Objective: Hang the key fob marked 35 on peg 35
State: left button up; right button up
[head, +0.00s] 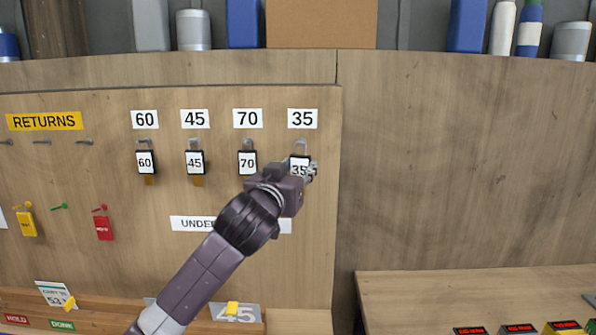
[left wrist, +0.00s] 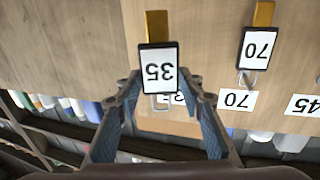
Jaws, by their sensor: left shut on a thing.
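The key fob marked 35 (head: 299,168) is black-framed with a white face and a gold tab. My left gripper (head: 306,171) is shut on it, in front of the board just below the white 35 label (head: 302,118). In the left wrist view the fob (left wrist: 158,70) appears upside down between the fingertips of my left gripper (left wrist: 160,82). Its wire loop (left wrist: 160,101) points toward the label. Peg 35 (head: 301,143) is at the loop, partly hidden; I cannot tell whether the loop is around it. My right gripper is not in view.
Fobs 60 (head: 146,162), 45 (head: 195,162) and 70 (head: 247,163) hang in a row to the left. Yellow and red tags hang under the RETURNS sign (head: 44,121). A bench (head: 480,285) stands at lower right. The wall panel right of the board is clear.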

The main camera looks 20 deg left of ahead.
aim_at(297, 167)
pick_arm(q)
jog(key=shift+w+a+f, duration=0.1)
jog(key=shift+w, duration=0.95)
jog(key=shift+w+a, duration=0.2)
jog(key=shift+w, duration=0.3)
jog(key=shift+w+a+f, duration=0.1)
jog(key=shift+w+a, duration=0.2)
jog(key=shift+w, duration=0.65)
jog(key=shift+w+a+f, duration=0.1)
jog(key=shift+w+a, duration=0.15)
jog(key=shift+w, duration=0.65)
jog(key=shift+w+a+f, duration=0.1)
jog(key=shift+w+f, duration=0.05)
jog(key=shift+w, duration=0.4)
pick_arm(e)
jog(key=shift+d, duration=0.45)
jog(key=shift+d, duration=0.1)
pick_arm(q)
jog(key=o, duration=1.4)
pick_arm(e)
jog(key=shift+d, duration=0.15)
